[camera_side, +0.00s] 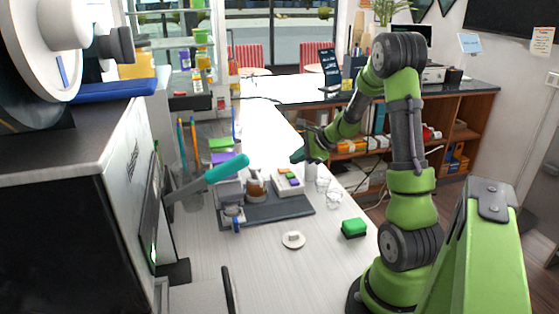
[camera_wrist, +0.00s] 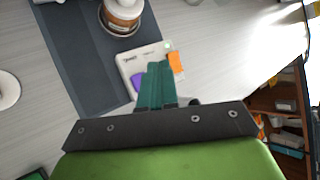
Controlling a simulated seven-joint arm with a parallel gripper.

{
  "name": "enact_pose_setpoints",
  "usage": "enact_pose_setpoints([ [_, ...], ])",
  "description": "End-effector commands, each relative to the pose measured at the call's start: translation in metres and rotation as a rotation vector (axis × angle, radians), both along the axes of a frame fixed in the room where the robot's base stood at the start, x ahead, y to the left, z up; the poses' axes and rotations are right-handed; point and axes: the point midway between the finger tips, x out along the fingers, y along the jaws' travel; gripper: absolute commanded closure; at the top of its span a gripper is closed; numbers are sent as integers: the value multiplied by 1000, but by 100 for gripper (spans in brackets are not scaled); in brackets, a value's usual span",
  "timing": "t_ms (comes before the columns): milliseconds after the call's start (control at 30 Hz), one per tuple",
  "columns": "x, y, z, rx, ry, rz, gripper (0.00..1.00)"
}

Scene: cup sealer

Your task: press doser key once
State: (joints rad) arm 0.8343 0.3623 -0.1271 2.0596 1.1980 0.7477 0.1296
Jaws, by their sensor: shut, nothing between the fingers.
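The doser (camera_side: 278,189) is a pale box with coloured keys on top, standing on the dark mat. In the wrist view its pale top (camera_wrist: 132,64) shows, with an orange key (camera_wrist: 176,62) on the right and a purple key (camera_wrist: 137,82) on the left. The side view also shows a green key (camera_side: 289,176) between them; in the wrist view my fingers cover that middle area. My gripper (camera_side: 297,158) is shut and empty, its teal fingers (camera_wrist: 159,68) pointing toward the keys. In the side view it appears above the doser, apart from it.
A brown-filled container (camera_side: 256,188) stands left of the doser on the dark mat (camera_side: 265,211). Clear cups (camera_side: 333,199) stand to the right. A green block (camera_side: 353,228) and a round white piece (camera_side: 293,240) lie in front. The sealer's teal-handled lever (camera_side: 226,168) reaches in from the left.

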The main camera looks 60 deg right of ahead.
Motion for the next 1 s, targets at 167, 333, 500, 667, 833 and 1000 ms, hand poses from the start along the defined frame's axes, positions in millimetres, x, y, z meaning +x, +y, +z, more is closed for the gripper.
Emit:
enact_pose_setpoints([
  [167, -1, 0, -25, 3, 3, -1, 100],
  [333, 0, 0, -39, 2, 1, -1, 100],
  [500, 0, 0, -45, 0, 1, -1, 100],
  [667, 0, 0, -45, 0, 1, -1, 100],
  [833, 0, 0, -45, 0, 1, -1, 100],
  [1000, 0, 0, -45, -1, 0, -1, 100],
])
